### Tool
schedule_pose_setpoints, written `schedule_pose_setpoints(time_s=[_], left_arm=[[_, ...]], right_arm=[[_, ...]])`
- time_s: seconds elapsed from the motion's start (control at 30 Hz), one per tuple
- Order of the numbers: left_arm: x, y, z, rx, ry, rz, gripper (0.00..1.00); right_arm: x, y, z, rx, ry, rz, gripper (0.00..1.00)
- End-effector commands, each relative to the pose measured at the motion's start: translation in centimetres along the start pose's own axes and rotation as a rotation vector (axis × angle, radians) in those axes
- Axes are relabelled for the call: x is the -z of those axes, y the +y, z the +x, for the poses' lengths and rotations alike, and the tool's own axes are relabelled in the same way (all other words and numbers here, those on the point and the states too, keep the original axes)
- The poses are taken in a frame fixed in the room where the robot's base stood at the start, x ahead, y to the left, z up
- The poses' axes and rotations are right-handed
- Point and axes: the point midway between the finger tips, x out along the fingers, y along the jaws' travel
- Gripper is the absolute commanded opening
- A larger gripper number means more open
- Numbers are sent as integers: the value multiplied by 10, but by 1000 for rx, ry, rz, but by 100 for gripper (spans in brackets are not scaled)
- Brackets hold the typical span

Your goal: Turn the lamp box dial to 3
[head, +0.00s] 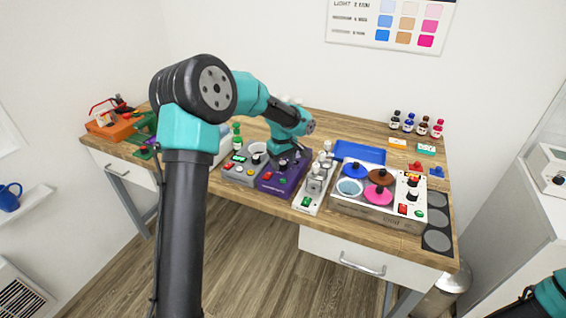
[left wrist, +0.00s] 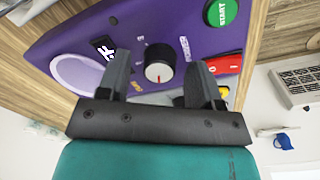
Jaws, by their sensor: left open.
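A purple box (head: 270,184) stands on the bench. In the left wrist view the purple box (left wrist: 190,18) shows a round black dial (left wrist: 160,55) with a silver cap. A red mark on the cap points toward the bottom of the picture. The small marks around the dial are too blurred to read. My left gripper (head: 286,162) is over the purple box; in the left wrist view its open fingers (left wrist: 161,68) show on either side of the dial, and I cannot tell whether they touch it. I cannot tell from a label which box is the lamp box. My right gripper is out of view.
The purple box has a green START button (left wrist: 221,12) and a red switch (left wrist: 225,65). A grey box (head: 238,170) stands left of it, a narrow pale device (head: 312,190) right of it. Farther right is a white box (head: 375,213) with coloured discs. Bottles (head: 408,123) stand at the back.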

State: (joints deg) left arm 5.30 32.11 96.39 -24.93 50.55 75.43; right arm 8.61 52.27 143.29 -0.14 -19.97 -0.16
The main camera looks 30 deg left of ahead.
Motion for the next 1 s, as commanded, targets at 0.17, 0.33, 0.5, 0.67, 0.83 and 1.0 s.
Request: schedule_pose_setpoints(time_s=[0.17, 0.33, 0.5, 0.67, 0.83, 1.0], left_arm=[[0, 0, 5, 0, 0, 0, 59], [0, 0, 5, 0, 0, -1, 59], [0, 0, 5, 0, 0, -1, 44], [0, 0, 4, 0, 0, 0, 29], [0, 0, 4, 0, 0, 0, 12], [0, 0, 4, 0, 0, 3, 10]], right_arm=[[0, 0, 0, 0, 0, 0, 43], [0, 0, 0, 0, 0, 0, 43], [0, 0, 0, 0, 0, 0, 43], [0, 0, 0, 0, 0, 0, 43], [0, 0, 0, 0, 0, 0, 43], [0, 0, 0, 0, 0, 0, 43]])
